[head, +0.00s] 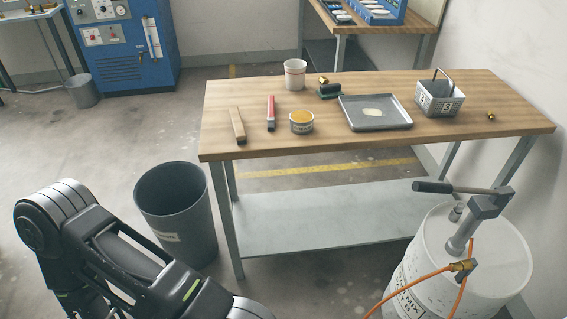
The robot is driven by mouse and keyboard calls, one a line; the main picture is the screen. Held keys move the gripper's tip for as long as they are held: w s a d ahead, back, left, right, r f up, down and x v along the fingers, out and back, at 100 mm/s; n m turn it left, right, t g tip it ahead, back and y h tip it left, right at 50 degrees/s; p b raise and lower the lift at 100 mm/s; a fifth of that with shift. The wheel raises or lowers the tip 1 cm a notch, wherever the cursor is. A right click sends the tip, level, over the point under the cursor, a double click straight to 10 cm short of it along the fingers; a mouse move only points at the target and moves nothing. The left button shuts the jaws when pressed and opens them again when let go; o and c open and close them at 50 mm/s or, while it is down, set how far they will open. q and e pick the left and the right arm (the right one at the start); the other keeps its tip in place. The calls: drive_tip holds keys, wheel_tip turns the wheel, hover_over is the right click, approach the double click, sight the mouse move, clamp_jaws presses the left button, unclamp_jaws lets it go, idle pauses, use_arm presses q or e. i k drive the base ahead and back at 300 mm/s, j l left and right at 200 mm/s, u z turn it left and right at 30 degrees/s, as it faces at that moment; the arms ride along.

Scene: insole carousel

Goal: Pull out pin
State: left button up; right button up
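I cannot make out a clear pin in the head view. A white drum (468,262) at the lower right carries a grey hand pump (485,207) with a dark-gripped lever (433,187). A brass fitting (463,265) with an orange hose (418,279) hangs at its front. Small brass pieces lie on the wooden table (245,91), one near the back (323,81) and one at the right (491,117). My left arm shows at the lower left, but its gripper is out of view. My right gripper is also out of view.
A dark bin (178,212) stands at the table's left. Its lower shelf (320,216) is bare.

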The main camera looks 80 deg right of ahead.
sight(460, 207)
drive_tip(key=u, duration=0.5)
drive_tip(key=l+u, duration=0.1)
drive_tip(key=u, duration=1.3)
drive_tip(key=l+u, duration=0.1)
drive_tip(key=u, duration=0.4)
drive_tip(key=k+l+u, duration=0.1)
drive_tip(key=u, duration=0.6)
drive_tip(key=k+z, duration=0.7)
drive_tip(key=z, duration=0.8)
drive_tip(key=k+z, duration=0.15)
drive_tip(key=z, duration=0.3)
drive_tip(key=k+z, duration=0.1)
drive_tip(key=z, duration=0.35)
drive_tip(key=l+z, duration=0.1)
drive_tip(key=z, duration=0.85)
drive_tip(key=l+z, duration=0.1)
drive_tip(key=z, duration=0.35)
drive_tip(key=k+l+z, duration=0.1)
drive_tip(key=z, duration=0.4)
drive_tip(key=l+z, duration=0.1)
drive_tip(key=z, duration=0.85)
drive_tip(key=l+z, duration=0.15)
drive_tip(key=z, duration=0.8)
drive_tip(key=k+l, duration=0.15)
